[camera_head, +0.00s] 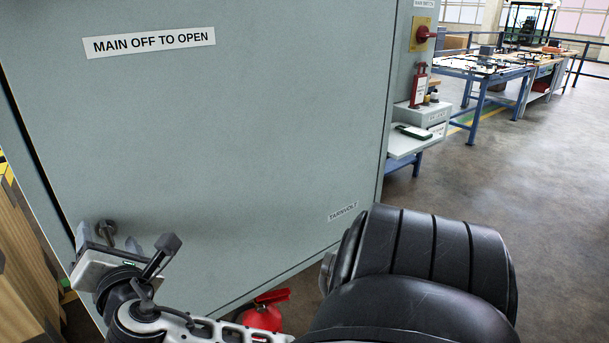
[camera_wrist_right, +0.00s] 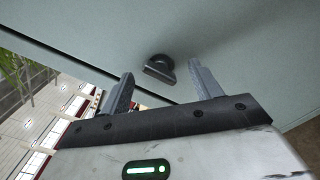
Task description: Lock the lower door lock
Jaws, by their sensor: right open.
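The lower door lock (camera_head: 105,230) is a small dark round knob low on the left edge of the grey cabinet door (camera_head: 230,130). In the right wrist view the lock (camera_wrist_right: 159,66) shows a round base with a flat bar handle, near the door's edge. My right gripper (camera_head: 108,242) is at the lower left of the head view, close to the lock. In the wrist view its two fingers (camera_wrist_right: 160,70) are open and empty, one to each side of the lock in the picture. I cannot tell whether the tips reach around it. My left gripper is not in view.
A red extinguisher (camera_head: 263,311) stands on the floor below the door. A red main switch (camera_head: 424,34) and a small shelf (camera_head: 406,143) are at the cabinet's right side. Wooden crates (camera_head: 22,265) stand close at the left. Open floor (camera_head: 480,190) lies to the right.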

